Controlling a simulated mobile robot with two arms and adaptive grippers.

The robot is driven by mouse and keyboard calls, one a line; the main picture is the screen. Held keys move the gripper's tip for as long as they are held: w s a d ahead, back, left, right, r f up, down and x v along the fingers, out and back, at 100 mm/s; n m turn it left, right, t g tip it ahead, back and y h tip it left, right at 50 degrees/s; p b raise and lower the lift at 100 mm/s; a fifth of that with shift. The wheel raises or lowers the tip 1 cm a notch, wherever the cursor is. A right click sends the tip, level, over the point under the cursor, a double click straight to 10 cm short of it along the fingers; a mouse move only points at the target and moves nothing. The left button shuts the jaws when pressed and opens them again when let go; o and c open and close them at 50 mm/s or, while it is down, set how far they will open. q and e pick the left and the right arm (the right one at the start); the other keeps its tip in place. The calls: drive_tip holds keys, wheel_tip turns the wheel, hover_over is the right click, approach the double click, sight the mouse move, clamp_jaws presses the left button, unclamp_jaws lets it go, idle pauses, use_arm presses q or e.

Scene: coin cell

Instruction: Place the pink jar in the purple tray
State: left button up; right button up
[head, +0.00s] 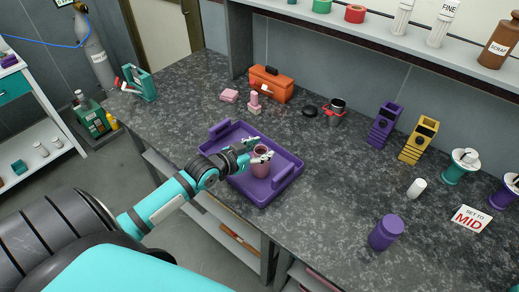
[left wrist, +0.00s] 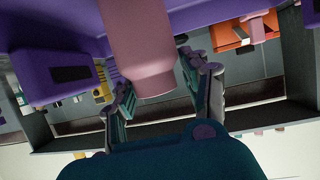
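The pink jar (head: 261,163) stands upright inside the purple tray (head: 267,197), toward the tray's right part. My left gripper (head: 258,151) reaches in from the left at the jar's upper part. In the left wrist view the jar (left wrist: 139,58) lies between the two spread fingers (left wrist: 155,88), with a narrow gap beside the right-hand finger. The fingers look open around the jar; exact contact on the other side is hard to tell. The tray also shows at the top of the left wrist view (left wrist: 55,72). My right gripper is out of view.
Behind the tray are an orange toolbox (head: 271,84), small pink blocks (head: 229,96) and a dark cup (head: 335,108). The counter between tray and bottle is clear.

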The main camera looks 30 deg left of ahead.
use_arm(q)
drive_tip(key=o, duration=0.4)
drive_tip(key=shift+c, duration=0.2)
drive_tip(key=shift+r, duration=0.1)
drive_tip(key=v, duration=1.2)
